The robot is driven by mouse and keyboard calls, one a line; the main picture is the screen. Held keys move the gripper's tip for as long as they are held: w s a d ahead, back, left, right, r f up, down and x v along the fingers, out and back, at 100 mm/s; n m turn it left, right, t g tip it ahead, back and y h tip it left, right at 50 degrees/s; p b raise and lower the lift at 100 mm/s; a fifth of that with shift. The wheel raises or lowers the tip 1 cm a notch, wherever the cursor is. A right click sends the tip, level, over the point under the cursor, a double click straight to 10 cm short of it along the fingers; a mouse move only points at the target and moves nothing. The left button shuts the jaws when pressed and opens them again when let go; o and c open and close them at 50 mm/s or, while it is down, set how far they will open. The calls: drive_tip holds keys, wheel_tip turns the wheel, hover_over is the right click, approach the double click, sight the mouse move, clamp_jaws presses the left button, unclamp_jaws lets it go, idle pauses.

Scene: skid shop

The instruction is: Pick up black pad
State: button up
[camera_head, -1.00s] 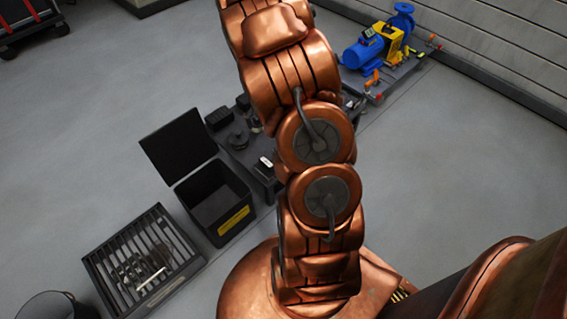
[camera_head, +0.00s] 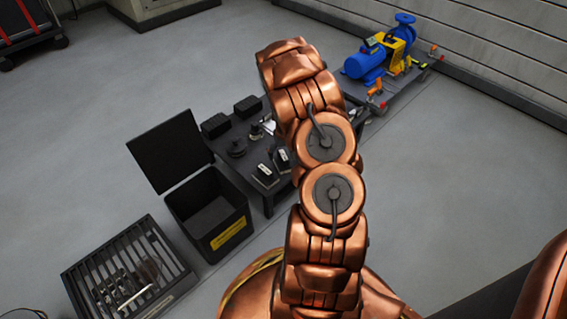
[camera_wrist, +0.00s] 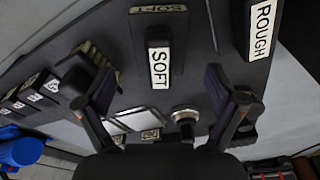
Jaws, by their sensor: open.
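In the wrist view, a black block-shaped pad with a white SOFT label (camera_wrist: 157,60) stands on the dark table. A dark pad with a ROUGH label (camera_wrist: 260,28) is at the upper right. In the head view, two dark items with white labels (camera_head: 264,174) lie near the table's front edge; I cannot read their labels there. My gripper (camera_wrist: 152,85) is open and empty, its fingers spread either side of the SOFT pad and apart from it. In the head view my gripper is hidden behind my arm.
A blue and yellow pump (camera_head: 366,64) stands at the back right.

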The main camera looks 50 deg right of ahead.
sight(283, 155)
drive_tip(key=f, duration=0.1)
drive_tip(key=f+b, duration=0.1)
drive_tip(key=f, duration=0.1)
drive_tip(key=f+b, duration=0.1)
drive_tip(key=shift+w+d+f, duration=0.15)
drive_tip(key=shift+w+f, duration=0.15)
drive_tip(key=shift+f, duration=0.05)
drive_tip(key=c, duration=1.4)
drive_tip(key=shift+o, duration=0.2)
drive_tip(key=shift+r+p, duration=1.8)
drive_tip(key=shift+r, duration=3.25)
